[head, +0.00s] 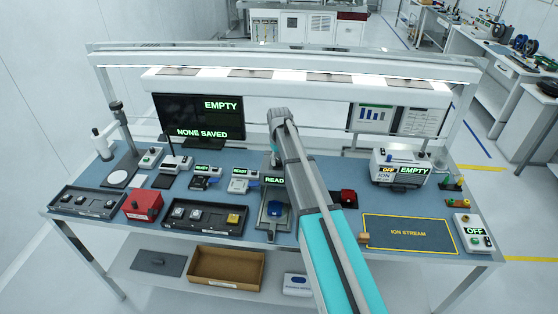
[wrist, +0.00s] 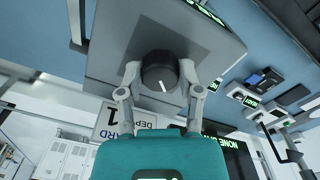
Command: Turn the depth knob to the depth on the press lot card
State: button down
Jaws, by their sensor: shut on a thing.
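The depth knob (wrist: 160,66) is a round black knob with a short white pointer line, on a grey panel in the wrist view. My gripper (wrist: 159,73) has one finger on each side of it and is shut on it. The pointer line lies toward the lower part of the knob in this view. A white card (wrist: 112,118) with DEPTH lettering and a large figure that looks like 1 shows below, partly hidden by my gripper. In the head view my arm covers the knob and my fingers; a blue piece (head: 276,209) lies at the press, whose display reads READ, partly covered.
The blue bench (head: 320,235) holds a monitor (head: 203,118) reading EMPTY and NONE SAVED. A red box (head: 143,206) and a black tray (head: 205,218) stand left of my arm. The ION STREAM mat (head: 408,245) and an OFF box (head: 474,233) are at right.

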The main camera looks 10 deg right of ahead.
jog(key=shift+c, duration=1.3)
grip_release()
jog(key=shift+m, duration=0.3)
